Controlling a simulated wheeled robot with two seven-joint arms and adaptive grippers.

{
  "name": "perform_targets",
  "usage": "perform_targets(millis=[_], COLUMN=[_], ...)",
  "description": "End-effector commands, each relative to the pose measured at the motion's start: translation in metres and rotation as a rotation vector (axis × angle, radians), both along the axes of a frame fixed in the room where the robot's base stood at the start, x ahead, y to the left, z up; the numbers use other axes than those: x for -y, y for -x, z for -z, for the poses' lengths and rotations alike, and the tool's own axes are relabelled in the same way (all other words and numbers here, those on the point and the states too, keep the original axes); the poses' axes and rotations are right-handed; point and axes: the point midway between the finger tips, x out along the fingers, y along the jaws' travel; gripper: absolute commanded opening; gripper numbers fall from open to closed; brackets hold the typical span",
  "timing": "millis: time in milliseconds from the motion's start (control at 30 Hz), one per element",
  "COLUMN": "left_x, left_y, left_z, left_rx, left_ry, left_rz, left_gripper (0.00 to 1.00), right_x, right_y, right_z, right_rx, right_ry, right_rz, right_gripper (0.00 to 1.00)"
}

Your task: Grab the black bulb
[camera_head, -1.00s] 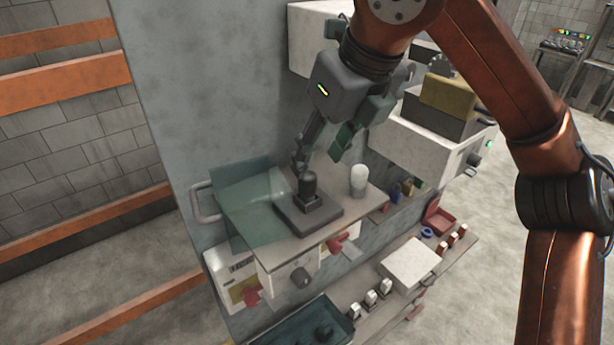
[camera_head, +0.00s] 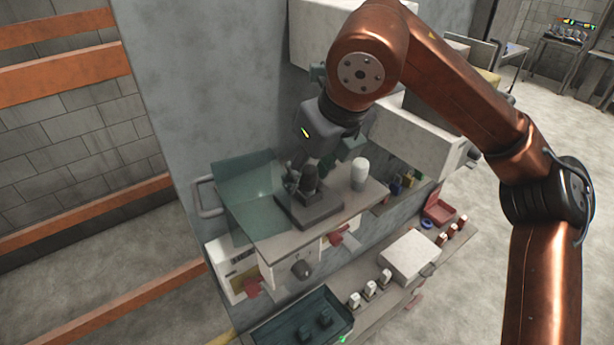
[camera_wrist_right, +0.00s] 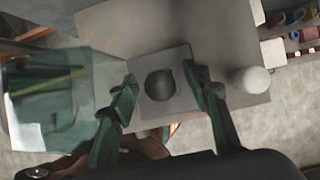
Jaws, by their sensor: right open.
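The black bulb (camera_head: 309,179) stands upright on a dark square base (camera_head: 318,212) on the shelf. In the right wrist view the bulb (camera_wrist_right: 160,84) shows from above as a dark round shape on its square base (camera_wrist_right: 180,60). My right gripper (camera_wrist_right: 161,86) is open, with one green finger on each side of the bulb in that view. A gap shows between the bulb and each finger. In the head view my right gripper (camera_head: 318,165) is at the bulb and partly hidden by my wrist. My left gripper is not in view.
A white bulb (camera_head: 360,173) stands on the shelf to the right of the base; it shows close to the right finger in the wrist view (camera_wrist_right: 251,79). A translucent green panel (camera_head: 250,190) is on the left. Below are a teal tray (camera_head: 340,312) and a white box (camera_head: 408,256).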

Motion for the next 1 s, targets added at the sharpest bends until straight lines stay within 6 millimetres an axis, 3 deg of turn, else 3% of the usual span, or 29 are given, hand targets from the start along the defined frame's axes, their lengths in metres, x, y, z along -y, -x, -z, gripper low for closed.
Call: perform_targets(millis=[67,700,1000], left_x=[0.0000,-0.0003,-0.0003], left_y=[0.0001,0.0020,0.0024], left_z=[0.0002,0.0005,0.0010], left_rx=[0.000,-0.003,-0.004], left_ry=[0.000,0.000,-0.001], left_rz=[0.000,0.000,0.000], left_gripper=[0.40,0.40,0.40], right_x=[0.0001,0.0002,0.0002], right_y=[0.0000,0.0001,0.0001], right_z=[-0.0001,-0.0006,-0.0038], right_rx=[0.000,0.000,0.001], right_ry=[0.000,0.000,-0.001], right_rz=[0.000,0.000,0.001], right_gripper=[0.43,0.00,0.00])
